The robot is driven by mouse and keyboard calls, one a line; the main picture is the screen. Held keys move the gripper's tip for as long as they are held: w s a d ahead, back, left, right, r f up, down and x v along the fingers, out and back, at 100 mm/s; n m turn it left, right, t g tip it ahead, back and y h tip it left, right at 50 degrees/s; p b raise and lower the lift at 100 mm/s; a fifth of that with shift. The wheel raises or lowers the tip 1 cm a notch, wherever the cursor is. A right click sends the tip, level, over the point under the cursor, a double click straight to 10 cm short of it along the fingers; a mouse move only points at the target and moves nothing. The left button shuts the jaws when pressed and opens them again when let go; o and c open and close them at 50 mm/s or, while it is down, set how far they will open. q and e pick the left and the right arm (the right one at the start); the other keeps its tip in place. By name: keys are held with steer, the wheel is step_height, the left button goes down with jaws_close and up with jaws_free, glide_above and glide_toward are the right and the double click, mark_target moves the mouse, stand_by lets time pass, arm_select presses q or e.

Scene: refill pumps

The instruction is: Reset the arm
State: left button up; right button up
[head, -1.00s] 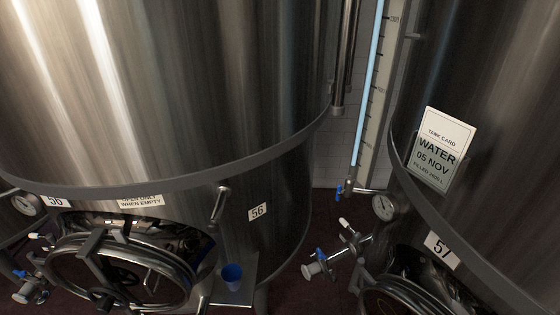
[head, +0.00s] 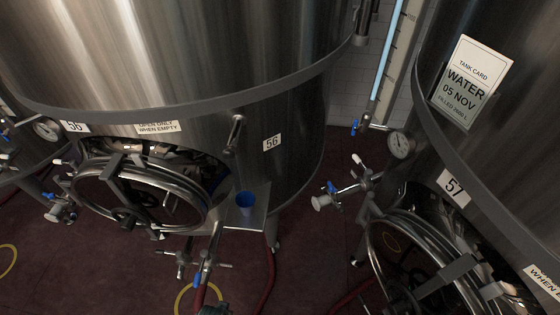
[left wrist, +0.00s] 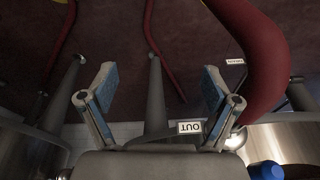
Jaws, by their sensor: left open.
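My left gripper (left wrist: 158,78) shows in the left wrist view with its two blue-padded fingers spread wide and nothing between them. A grey tank leg (left wrist: 154,100) stands beyond the gap between the fingers. I cannot make out my left gripper in the head view. My right gripper is in neither view.
A thick red hose (left wrist: 265,60) curves close to the right finger. Tank 56 (head: 200,50) and tank 57 (head: 500,150) stand side by side. A blue cup (head: 246,204) sits on a small shelf (head: 258,202). Valves (head: 205,262) stick out low. Dark red floor (head: 310,250) shows between the tanks.

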arm_select(q)
steer(key=s+a+f+g, duration=0.1)
steer(key=s+f, duration=0.3)
steer(key=f, duration=0.5)
steer(key=s+f, duration=0.3)
steer(key=f, duration=0.7)
steer(key=s+a+f, duration=0.2)
steer(key=s+f, duration=0.6)
steer(key=s, duration=0.3)
steer(key=shift+g, duration=0.4)
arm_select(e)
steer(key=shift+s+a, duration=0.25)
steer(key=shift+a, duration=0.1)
arm_select(q)
steer(key=shift+s+a, duration=0.1)
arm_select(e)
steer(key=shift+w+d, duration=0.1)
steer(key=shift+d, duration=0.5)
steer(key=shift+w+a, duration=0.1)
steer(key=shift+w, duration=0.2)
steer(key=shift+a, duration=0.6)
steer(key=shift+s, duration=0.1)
